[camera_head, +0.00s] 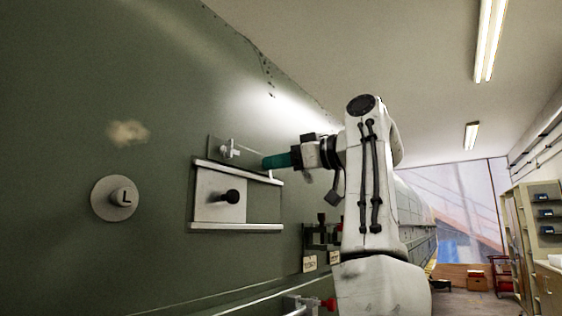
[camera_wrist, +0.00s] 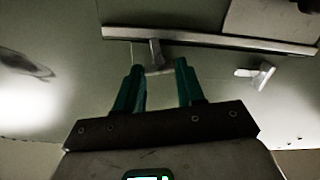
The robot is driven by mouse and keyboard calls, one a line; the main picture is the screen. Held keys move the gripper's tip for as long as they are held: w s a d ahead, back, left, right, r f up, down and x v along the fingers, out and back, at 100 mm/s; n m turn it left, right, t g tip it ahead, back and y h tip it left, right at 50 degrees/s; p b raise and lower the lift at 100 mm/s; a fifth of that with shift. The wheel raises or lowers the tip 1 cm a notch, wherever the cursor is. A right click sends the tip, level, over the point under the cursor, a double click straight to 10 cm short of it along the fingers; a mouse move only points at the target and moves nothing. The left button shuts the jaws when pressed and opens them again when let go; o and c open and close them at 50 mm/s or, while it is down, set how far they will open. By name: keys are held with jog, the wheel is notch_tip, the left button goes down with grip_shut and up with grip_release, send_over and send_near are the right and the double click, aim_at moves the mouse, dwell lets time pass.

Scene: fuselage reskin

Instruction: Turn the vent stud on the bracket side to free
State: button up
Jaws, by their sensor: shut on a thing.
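A small stud (camera_wrist: 155,50) with a pale crosspiece (camera_wrist: 158,71) sits by the rail in the wrist view. My gripper (camera_wrist: 160,66) has its teal fingers on either side of it, shut on the crosspiece. In the head view my gripper (camera_head: 266,162) reaches the wall just above the rail's right end and hides this stud. A second pale stud with a lever (camera_wrist: 262,75) stands apart to the right in the wrist view; it also shows left of my gripper in the head view (camera_head: 228,150). The held stud's exact turn angle cannot be told.
Below my gripper, a pale plate with a black knob (camera_head: 231,196) sits between two rails (camera_head: 238,227). A round disc marked L (camera_head: 120,198) is farther left. Dark brackets with tags (camera_head: 310,262) stand at lower right. Shelves (camera_head: 540,220) are far right.

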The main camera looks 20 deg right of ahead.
jog(key=shift+f+n+p, duration=0.15)
jog(key=shift+n+p, duration=1.55)
jog(key=shift+n, duration=5.7)
jog(key=shift+a, duration=0.1)
jog(key=o, duration=1)
jog(key=shift+o, duration=0.2)
jog(key=b+v, duration=0.4)
jog(key=v, duration=0.7)
